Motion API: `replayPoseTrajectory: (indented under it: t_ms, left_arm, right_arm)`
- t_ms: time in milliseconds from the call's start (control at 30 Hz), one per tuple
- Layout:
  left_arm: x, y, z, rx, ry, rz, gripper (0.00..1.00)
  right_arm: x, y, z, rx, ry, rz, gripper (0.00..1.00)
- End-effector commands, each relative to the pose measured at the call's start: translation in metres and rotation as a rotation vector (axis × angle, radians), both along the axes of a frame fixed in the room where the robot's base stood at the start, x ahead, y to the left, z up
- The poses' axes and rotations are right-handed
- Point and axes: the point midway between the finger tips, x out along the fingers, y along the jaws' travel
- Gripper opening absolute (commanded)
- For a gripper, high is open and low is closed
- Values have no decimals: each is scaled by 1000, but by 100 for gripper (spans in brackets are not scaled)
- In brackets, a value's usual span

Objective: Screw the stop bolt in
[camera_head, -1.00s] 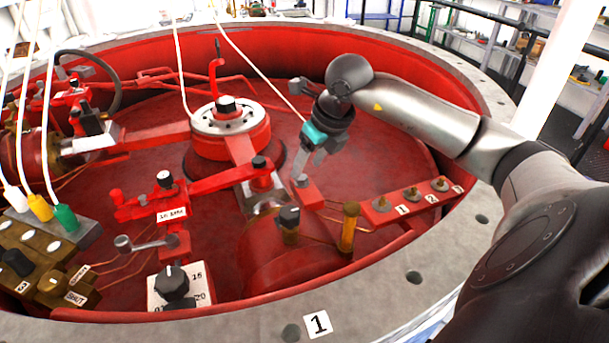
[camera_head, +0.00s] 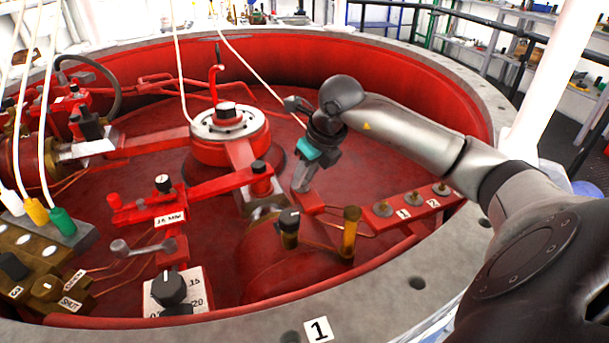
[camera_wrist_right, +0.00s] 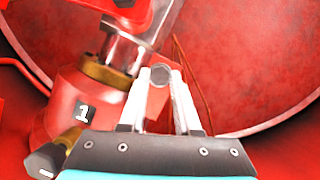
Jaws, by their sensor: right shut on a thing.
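The stop bolt shows as a grey hexagonal head (camera_wrist_right: 159,76) between the fingertips in the right wrist view. My right gripper (camera_head: 300,184) is shut on it, with its fingers pointing down. In the head view the fingers largely hide the bolt, just above a small red block (camera_head: 310,202) on the red deck floor. How deep the bolt sits in the block cannot be seen. My left gripper is not in view.
A red bar (camera_head: 384,222) with several studs and number labels stands right of the gripper. A brass post (camera_head: 350,232) and a black-capped fitting (camera_head: 289,228) stand in front. A red arm (camera_head: 210,186) lies to the left. A grey rim (camera_head: 416,284) surrounds the pit.

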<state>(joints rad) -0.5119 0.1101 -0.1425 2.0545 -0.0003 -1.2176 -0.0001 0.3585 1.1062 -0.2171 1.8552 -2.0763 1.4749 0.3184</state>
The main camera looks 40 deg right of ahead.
Motion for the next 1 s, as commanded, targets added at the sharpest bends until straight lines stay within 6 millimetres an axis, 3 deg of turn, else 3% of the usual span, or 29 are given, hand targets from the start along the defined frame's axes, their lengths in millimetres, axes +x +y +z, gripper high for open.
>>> replayPoseTrajectory:
  t_ms: [33,200,633,1000]
  left_arm:
    - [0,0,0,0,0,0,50]
    - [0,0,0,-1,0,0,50]
    - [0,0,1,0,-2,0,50]
    - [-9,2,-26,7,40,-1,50]
  right_arm:
    - [0,0,0,0,0,0,20]
    - [0,0,0,0,0,0,0]
    - [0,1,1,-1,2,-40,0]
    - [0,2,1,-1,2,-267,0]
